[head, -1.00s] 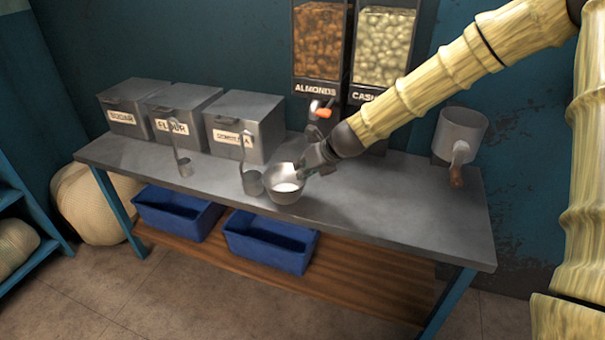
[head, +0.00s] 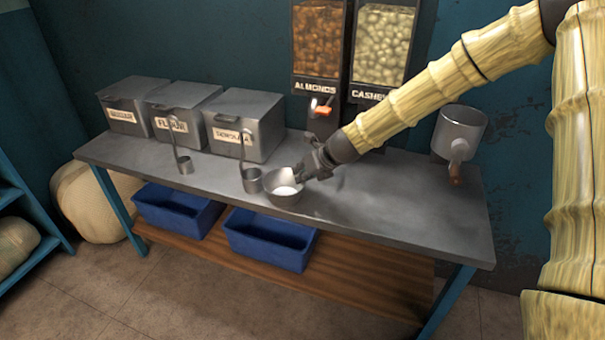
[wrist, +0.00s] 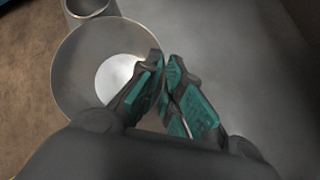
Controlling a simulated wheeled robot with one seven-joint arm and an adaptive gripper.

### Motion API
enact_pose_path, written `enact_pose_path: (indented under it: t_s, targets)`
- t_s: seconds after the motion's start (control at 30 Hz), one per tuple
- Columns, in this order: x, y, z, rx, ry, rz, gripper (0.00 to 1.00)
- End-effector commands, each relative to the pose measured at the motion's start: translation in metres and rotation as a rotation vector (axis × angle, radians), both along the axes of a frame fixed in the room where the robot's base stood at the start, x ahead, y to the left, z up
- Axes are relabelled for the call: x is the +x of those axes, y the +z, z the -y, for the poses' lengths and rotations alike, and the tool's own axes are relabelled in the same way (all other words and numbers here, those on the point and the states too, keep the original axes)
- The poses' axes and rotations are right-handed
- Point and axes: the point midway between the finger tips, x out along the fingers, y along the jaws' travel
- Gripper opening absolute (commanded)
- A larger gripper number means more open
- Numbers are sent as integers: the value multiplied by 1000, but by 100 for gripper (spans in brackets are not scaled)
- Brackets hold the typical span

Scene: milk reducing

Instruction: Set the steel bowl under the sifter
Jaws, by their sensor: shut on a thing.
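The steel bowl (head: 284,197) is near the front edge of the metal table, with something white in its bottom. My gripper (head: 304,171) is at the bowl's right side, its jaws shut on the rim. In the wrist view the bowl (wrist: 72,78) lies to the left of the fingers, and the gripper (wrist: 163,68) closes over its near right rim. The sifter (head: 460,130), a grey cylinder with a brown-ended handle, is mounted on the wall at the right, above the table. I cannot tell whether the bowl touches the table.
Two scoops (head: 252,180) (head: 184,163) with tall handles stand left of the bowl. Labelled metal bins (head: 245,125) line the table's back left. Almond (head: 318,45) and cashew (head: 382,45) dispensers hang behind my arm. The table's right part (head: 430,205) is clear.

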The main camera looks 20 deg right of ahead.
Motion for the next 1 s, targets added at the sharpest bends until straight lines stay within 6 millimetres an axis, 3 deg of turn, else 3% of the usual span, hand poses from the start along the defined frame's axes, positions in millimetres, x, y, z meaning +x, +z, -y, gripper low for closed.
enact_pose_path:
  t_s: [0.07, 0.1, 0.2, 0.67, 1.0]
  targets:
    - [0, -3, 0, 0, 0, 0, 0]
    - [0, -1, 0, 0, 0, 0, 15]
    - [0, -1, 0, 0, 0, 0, 29]
    - [-2, 4, 1, 0, 1, 1, 29]
    - [-23, 33, 14, 0, 0, 2, 29]
